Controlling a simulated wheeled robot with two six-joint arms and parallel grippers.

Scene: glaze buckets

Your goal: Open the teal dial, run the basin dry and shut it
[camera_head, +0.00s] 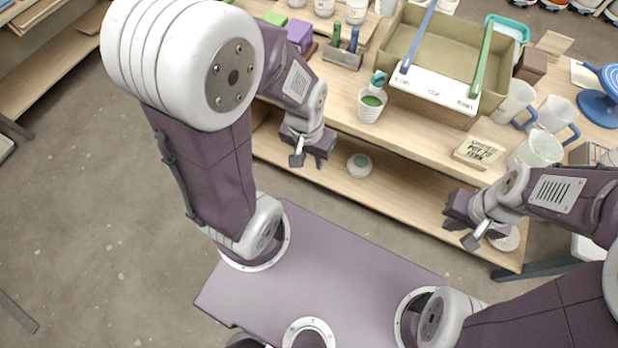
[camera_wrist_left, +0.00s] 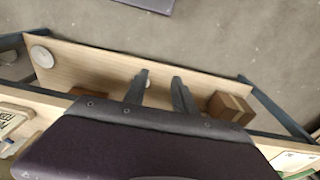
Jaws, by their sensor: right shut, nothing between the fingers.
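The tan basin (camera_head: 425,60) stands on the upper table, with a white plate (camera_head: 436,88) at its front. The small teal dial (camera_head: 378,79) is at the basin's left front corner, just above a white cup (camera_head: 370,106) with green inside. The liquid level in the basin is hard to tell. My left gripper (camera_head: 308,160) hangs left of the cup, in front of the table edge, apart from the dial. Its fingers stand apart and empty in the left wrist view (camera_wrist_left: 160,82). My right gripper (camera_head: 470,238) is shut and empty in front of the table, lower right of the basin.
A blue stick (camera_head: 420,35) and a green stick (camera_head: 482,60) lean across the basin. White mugs (camera_head: 540,148) and a lettered block (camera_head: 478,152) stand to the right. A holder (camera_head: 343,56) with upright tools is left of the basin. A round white piece (camera_head: 360,165) lies on the lower shelf.

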